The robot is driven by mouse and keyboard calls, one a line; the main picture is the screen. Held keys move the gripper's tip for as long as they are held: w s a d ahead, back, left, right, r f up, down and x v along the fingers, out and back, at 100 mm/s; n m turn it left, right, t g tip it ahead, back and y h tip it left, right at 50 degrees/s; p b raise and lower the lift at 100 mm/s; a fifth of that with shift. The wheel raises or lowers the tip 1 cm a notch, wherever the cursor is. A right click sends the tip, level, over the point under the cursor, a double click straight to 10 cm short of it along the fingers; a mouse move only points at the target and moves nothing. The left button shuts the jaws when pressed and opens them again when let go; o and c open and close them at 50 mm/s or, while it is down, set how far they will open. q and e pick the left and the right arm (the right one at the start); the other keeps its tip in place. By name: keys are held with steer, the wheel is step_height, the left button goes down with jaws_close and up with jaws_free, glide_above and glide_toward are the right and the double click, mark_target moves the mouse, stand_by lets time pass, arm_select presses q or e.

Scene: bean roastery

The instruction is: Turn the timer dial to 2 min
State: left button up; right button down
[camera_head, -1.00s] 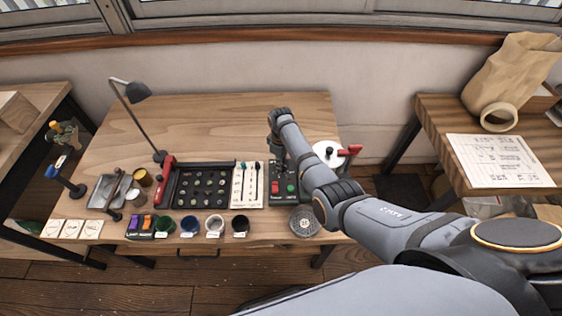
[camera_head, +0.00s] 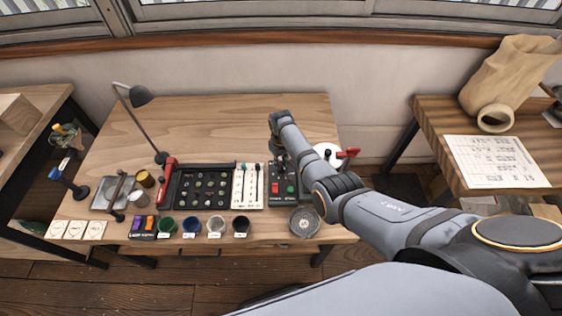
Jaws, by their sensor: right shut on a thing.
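A dark green control box (camera_head: 270,200) stands at the right of the wooden workbench, with a red button (camera_head: 276,188) and a green button (camera_head: 290,187) on its front part. My right arm comes in from the right and reaches down over the back of this box. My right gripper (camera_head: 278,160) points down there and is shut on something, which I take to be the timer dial. The dial itself, its pointer and its marks are hidden by my gripper and wrist, so its setting cannot be read. My left gripper is not in view.
A white round device with a red handle (camera_head: 347,153) stands close on the right. Several cups line the front.

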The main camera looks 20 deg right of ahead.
steer(key=m+p, duration=0.1)
steer(key=m, duration=0.3)
steer(key=shift+d+m, duration=0.1)
steer(key=shift+m, duration=0.2)
steer(key=shift+d+m+p, duration=0.15)
steer(key=shift+m+p, duration=0.15)
steer(key=shift+m, duration=2.2)
steer(key=c, duration=1.4)
jaws_free()
steer(key=shift+o, duration=0.2)
step_height(320, 180, up, 12)
